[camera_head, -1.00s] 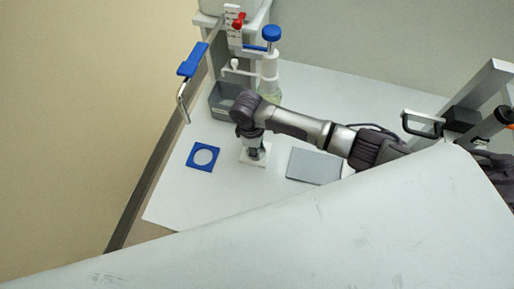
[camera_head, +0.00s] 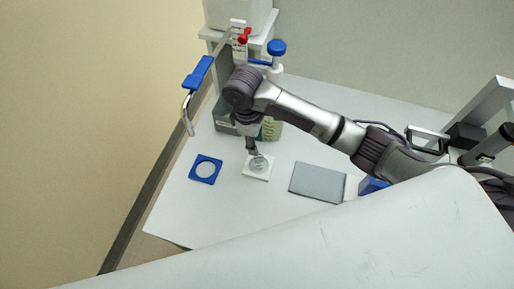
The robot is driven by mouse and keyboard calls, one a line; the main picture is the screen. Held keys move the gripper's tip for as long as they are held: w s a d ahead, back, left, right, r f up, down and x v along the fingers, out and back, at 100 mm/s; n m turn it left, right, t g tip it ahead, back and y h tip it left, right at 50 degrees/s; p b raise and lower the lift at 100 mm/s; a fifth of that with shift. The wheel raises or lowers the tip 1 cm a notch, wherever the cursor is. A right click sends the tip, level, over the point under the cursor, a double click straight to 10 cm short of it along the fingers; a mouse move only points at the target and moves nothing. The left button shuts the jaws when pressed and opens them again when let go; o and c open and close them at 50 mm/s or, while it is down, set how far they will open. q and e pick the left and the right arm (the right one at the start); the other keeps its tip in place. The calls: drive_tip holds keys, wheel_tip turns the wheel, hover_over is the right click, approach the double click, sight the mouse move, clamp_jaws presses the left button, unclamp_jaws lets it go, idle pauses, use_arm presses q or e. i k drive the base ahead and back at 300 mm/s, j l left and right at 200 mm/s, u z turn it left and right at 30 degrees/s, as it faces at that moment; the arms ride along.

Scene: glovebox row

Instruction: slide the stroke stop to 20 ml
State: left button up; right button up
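A red slider (camera_head: 244,36), probably the stroke stop, sits on a white upright scale strip (camera_head: 238,24) at the top of the view. The scale marks are too small to read. Close by on the right is a dispenser with a round blue knob (camera_head: 277,47); my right arm hides much of its body and bottle. My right gripper (camera_head: 254,151) points down just above a white square plate (camera_head: 250,173) with a clear round dish (camera_head: 259,163) on it. It is well below the slider in the picture. Its fingers are too small to judge. My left gripper is out of view.
A blue lever with a bent metal tube (camera_head: 197,75) stands out at the left. A blue square ring (camera_head: 205,169), a grey flat plate (camera_head: 317,183) and a blue block (camera_head: 372,185) lie on the white table (camera_head: 190,218). A grey bin (camera_head: 223,117) stands behind.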

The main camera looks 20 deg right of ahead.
sight(243, 40)
drive_tip(key=k, duration=1.5)
